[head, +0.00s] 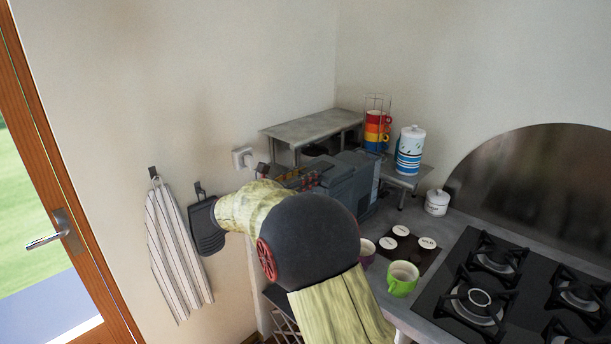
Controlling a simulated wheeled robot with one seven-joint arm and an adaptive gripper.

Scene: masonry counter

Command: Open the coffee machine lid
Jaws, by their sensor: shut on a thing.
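The grey coffee machine (358,185) stands on the counter in the corner, partly hidden behind my arm. My gripper (297,178), dark with red parts, is at the machine's upper left side. It is shut on the machine's lid (324,166), a grey part at the top left. The fingertips are small and partly covered, so the exact contact does not show. How far the lid is raised cannot be told. The front of the machine is mostly hidden by my arm's dark round joint.
A grey shelf (312,128) stands behind the machine. Stacked cups (376,130) and a striped jar (410,150) are to its right. A green mug (402,279) and the gas hob (500,290) are nearer. A striped towel (176,245) hangs on the left wall.

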